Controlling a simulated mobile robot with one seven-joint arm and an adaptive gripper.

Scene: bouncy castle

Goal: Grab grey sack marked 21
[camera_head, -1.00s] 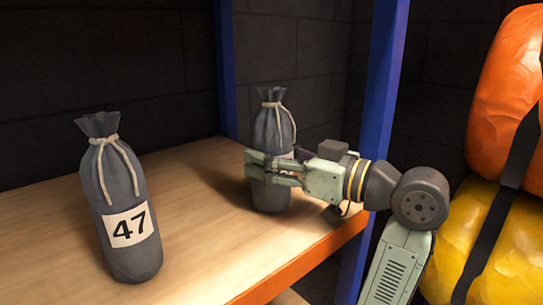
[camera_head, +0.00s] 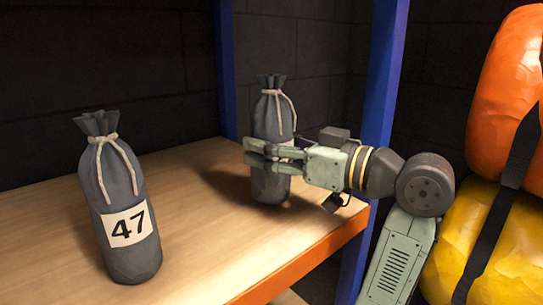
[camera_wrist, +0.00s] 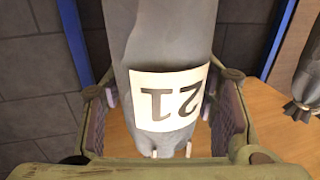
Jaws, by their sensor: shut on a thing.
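The grey sack marked 21 (camera_head: 271,118) stands upright at the shelf's right end in the head view, its neck tied with a pale cord. In the wrist view its white label (camera_wrist: 170,97) shows 21 upside down. My gripper (camera_head: 264,156) is shut on this sack around its middle, with a finger on each side of it in the wrist view.
Another grey sack marked 47 (camera_head: 119,205) stands at the left of the wooden shelf (camera_head: 205,238). A blue post (camera_head: 386,75) rises close behind my arm. Orange (camera_head: 505,95) and yellow (camera_head: 508,250) bulky shapes are at the right.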

